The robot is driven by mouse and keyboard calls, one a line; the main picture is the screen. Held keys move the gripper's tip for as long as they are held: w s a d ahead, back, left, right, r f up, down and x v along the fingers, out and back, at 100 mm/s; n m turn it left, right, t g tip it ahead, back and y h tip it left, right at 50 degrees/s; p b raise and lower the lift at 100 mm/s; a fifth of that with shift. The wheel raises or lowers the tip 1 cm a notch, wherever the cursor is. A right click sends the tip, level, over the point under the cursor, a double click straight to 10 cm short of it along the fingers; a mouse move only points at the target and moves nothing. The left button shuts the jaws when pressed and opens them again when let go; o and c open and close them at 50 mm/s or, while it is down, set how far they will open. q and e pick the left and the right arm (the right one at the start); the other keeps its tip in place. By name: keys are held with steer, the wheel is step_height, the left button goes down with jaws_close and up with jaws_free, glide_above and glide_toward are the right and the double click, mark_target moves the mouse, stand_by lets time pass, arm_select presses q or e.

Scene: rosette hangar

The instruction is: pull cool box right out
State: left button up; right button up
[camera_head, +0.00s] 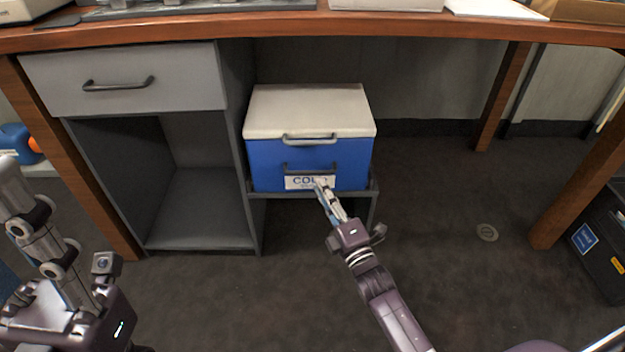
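The cool box (265,158) is blue with a white lid (310,108) and stands under the desk on a low grey shelf (300,192). It has a grey handle (309,138) at the lid's front edge, a darker handle (308,168) below, and a white label (298,183) reading "CO…", partly covered by my gripper. My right gripper (327,192) is in front of the label, its fingers pointing at the box's lower front. Whether it touches the box, or how far its fingers are apart, I cannot tell. My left gripper (40,225) is at the lower left, away from the box.
A wooden desk (400,27) spans above the box. A grey cabinet (205,190) with a drawer (125,80) and open compartment stands left of it. The floor right of the box is clear up to a desk leg (585,175). A dark case (600,240) is at the right edge.

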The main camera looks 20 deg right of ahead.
mark_target(313, 171)
steer(key=b+x, duration=0.2)
steer(key=x, duration=0.4)
steer(key=shift+w, duration=0.2)
jaws_close()
